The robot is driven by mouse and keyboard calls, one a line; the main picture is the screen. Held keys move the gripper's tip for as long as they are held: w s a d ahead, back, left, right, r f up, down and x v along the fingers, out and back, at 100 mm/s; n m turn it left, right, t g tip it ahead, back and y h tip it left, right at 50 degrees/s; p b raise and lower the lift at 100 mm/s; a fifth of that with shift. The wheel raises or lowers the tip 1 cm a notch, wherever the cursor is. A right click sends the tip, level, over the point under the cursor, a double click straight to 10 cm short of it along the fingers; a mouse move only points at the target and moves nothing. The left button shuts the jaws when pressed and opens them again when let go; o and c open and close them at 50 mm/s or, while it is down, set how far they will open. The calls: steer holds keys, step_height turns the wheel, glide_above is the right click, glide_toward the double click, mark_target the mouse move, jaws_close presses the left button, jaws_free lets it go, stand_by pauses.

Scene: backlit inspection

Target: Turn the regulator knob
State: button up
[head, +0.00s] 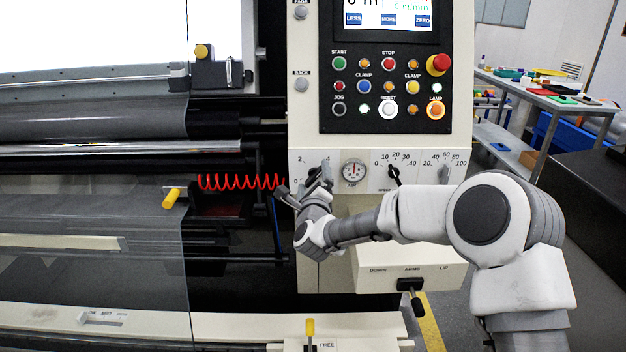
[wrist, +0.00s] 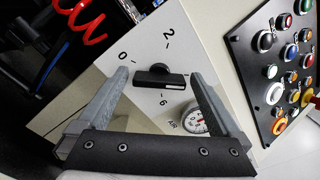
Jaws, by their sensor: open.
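The regulator knob (wrist: 160,79) is black with a bar-shaped grip, on a pale panel marked 0, 2 and 6 in the wrist view. A white mark shows near the bar's right end. My gripper (wrist: 160,73) is open, with one finger to each side of the knob and a visible gap on both sides. I cannot tell how far the fingertips are from the panel. In the head view my gripper (head: 306,188) is in front of the panel's left part and largely hides the knob.
An air gauge (head: 354,171) sits just right of the knob; it also shows in the wrist view (wrist: 195,121), close to the right finger. Another dial (head: 394,174) is further right. The button panel (head: 385,90) is above. A red coiled hose (head: 240,181) hangs to the left.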

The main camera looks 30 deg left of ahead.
steer(key=shift+w+a, duration=0.1)
steer(key=shift+w, duration=0.05)
steer(key=c, duration=1.2)
steer(key=shift+b, duration=0.3)
